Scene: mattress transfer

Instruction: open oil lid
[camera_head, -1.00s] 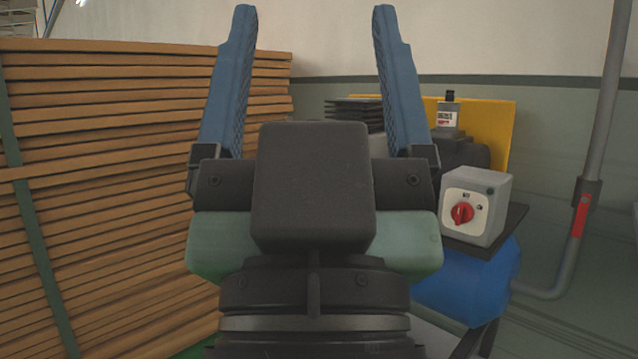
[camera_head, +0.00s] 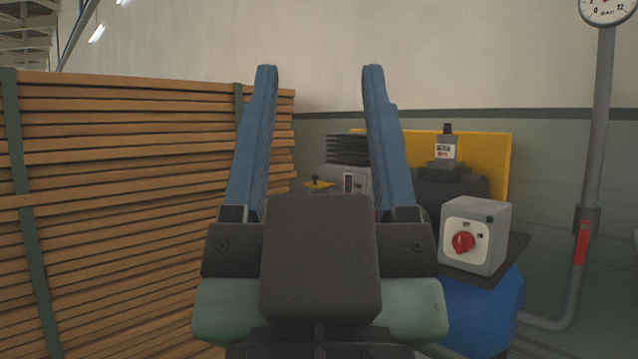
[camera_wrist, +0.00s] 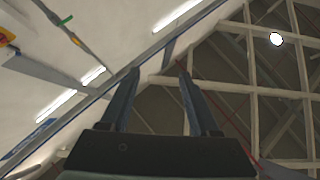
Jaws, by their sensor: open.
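My gripper (camera_head: 318,80) is raised in the middle of the head view. Its two blue fingers point up, stand wide apart and hold nothing. A small grey bottle-like oil container with a dark cap (camera_head: 447,130) and a white label stands on the dark machine to the right of the right finger, farther back. The cap sits on top of it. In the wrist view my gripper (camera_wrist: 158,75) is open against the ceiling, and the oil container does not show there.
Stacked wooden boards (camera_head: 120,200) fill the left. A grey switch box with a red knob (camera_head: 475,236) stands above a blue tank (camera_head: 483,310) at right. A pipe (camera_head: 598,130) with a gauge (camera_head: 606,8) runs up the wall. A yellow panel (camera_head: 490,160) stands behind the machine.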

